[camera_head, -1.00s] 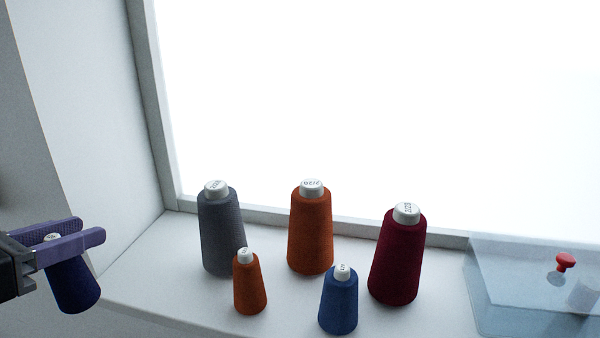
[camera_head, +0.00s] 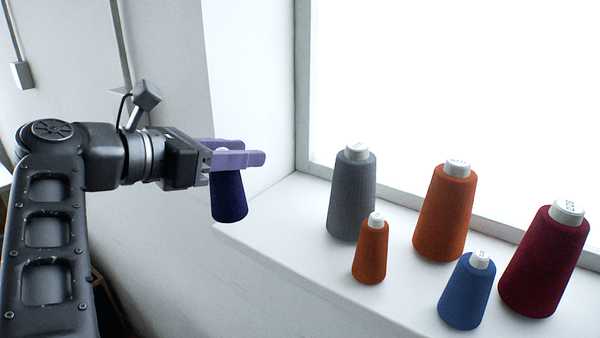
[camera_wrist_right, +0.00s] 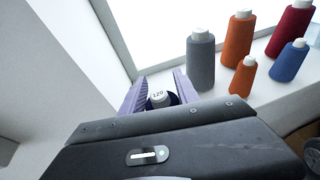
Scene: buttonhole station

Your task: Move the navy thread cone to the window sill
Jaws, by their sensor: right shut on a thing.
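The navy thread cone (camera_head: 229,198) hangs upright in my right gripper (camera_head: 240,158), whose purple fingers are shut around its top. In the right wrist view its white tip, marked 120, shows between the fingers (camera_wrist_right: 159,97). My left gripper is not in view.
Several cones stand on the sill: a grey one (camera_head: 352,195), a large orange one (camera_head: 444,215), a small orange one (camera_head: 370,253), a blue one (camera_head: 466,293) and a dark red one (camera_head: 545,262). The sill's left end is bare.

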